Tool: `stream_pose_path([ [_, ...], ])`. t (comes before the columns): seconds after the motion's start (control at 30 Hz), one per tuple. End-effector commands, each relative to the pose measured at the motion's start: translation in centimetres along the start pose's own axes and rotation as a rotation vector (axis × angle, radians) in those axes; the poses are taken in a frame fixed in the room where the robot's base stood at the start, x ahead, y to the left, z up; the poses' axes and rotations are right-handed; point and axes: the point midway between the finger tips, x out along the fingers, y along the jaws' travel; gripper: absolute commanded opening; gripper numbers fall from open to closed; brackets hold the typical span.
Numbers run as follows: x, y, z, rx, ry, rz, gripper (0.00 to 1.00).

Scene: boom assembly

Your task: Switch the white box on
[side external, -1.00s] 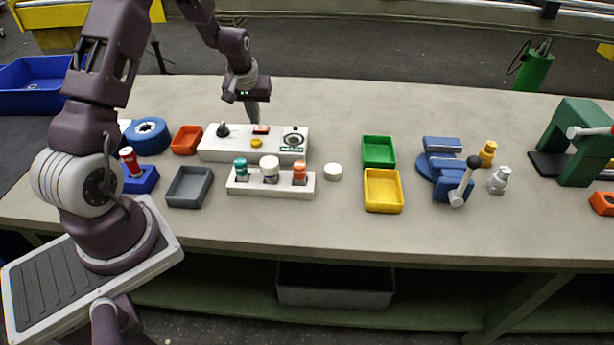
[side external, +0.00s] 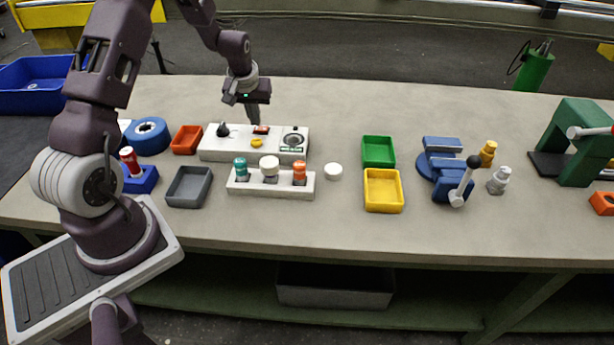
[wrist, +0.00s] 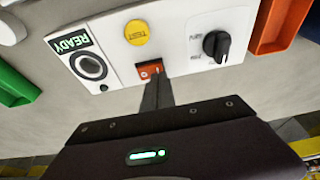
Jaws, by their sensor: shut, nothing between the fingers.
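The white box (side external: 220,149) stands toward the back left of the table. It carries a red rocker switch (side external: 261,130), a yellow button (side external: 256,143), a black knob (side external: 223,130) and a round dial (side external: 292,140). In the wrist view the white box (wrist: 188,62) shows the red switch (wrist: 150,68), the yellow TEST button (wrist: 137,32) and a green READY label (wrist: 70,41). My gripper (side external: 254,118) is shut and empty. Its fingertips (wrist: 153,82) are right at the switch's rear edge; I cannot tell whether they touch it.
In front of the box is a white rack (side external: 305,187) with several capped pieces. An orange tray (side external: 187,139) and grey tray (side external: 189,187) lie left. A white cap (side external: 333,172), green tray (side external: 378,151) and yellow tray (side external: 383,190) lie right. The table behind the box is clear.

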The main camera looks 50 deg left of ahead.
Motion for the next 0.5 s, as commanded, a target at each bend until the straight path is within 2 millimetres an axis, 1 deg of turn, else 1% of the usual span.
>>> stream_pose_path([
  [0.4,0.74,0.0,0.26,0.0,-0.001,0.0,0.0],
  [0.5,0.59,0.01,0.18,0.0,0.0,0.0,0.0],
])
